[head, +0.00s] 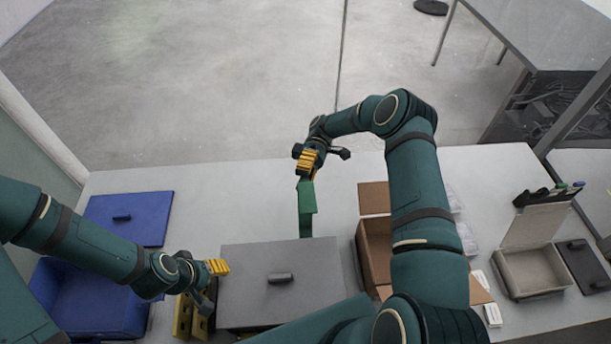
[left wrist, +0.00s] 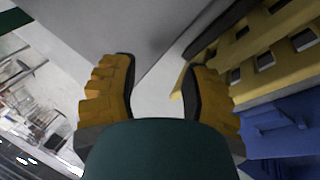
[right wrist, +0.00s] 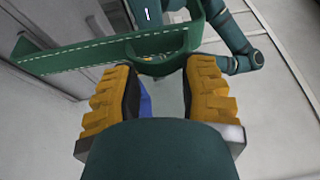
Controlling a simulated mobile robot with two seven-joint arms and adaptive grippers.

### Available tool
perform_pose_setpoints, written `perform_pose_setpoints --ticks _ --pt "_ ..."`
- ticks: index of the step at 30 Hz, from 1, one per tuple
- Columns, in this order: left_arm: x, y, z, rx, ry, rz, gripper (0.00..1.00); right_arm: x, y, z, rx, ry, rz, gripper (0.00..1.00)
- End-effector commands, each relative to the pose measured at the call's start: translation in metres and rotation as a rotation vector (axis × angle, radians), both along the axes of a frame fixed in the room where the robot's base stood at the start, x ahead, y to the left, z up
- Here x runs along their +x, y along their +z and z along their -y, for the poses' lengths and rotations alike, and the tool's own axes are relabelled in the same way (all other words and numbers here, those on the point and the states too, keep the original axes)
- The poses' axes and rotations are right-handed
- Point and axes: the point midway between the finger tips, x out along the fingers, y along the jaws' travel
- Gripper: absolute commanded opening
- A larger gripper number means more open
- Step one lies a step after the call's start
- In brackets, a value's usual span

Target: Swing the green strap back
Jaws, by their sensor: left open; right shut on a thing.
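The green strap (head: 306,209) stands at the far side of the grey lidded box (head: 322,262), beyond its lid. My right gripper (head: 308,162) is at the strap's upper end and shut on it. In the right wrist view the strap (right wrist: 95,52) runs left from a curved part in front of the fingers (right wrist: 160,85). The exact contact is partly hidden. My left gripper (head: 214,280) is open beside the box's left side, with nothing visible between its fingers. In the left wrist view, its fingers (left wrist: 160,75) are apart near the grey box.
A yellow slotted piece (head: 183,316) stands left of the grey box. A blue bin (head: 85,300) and blue lid (head: 130,217) lie further left. An open cardboard box (head: 374,240) and a pale bin (head: 533,272) are at right.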

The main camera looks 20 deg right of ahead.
Motion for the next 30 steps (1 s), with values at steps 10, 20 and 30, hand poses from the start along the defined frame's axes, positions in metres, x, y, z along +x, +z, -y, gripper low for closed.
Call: perform_pose_setpoints --ticks 10,20,30 --pt "0.0 0.0 0.0 0.0 0.0 0.0 0.47 -0.002 -0.004 0.001 -0.007 0.001 -0.004 0.65" --pt "0.0 0.0 0.0 0.0 0.0 0.0 0.47 -0.001 -0.001 0.001 -0.002 0.001 -0.002 0.8" --pt "0.0 0.0 0.0 0.0 0.0 0.0 0.47 -0.001 0.04 0.001 0.0 -0.001 0.001 0.8"
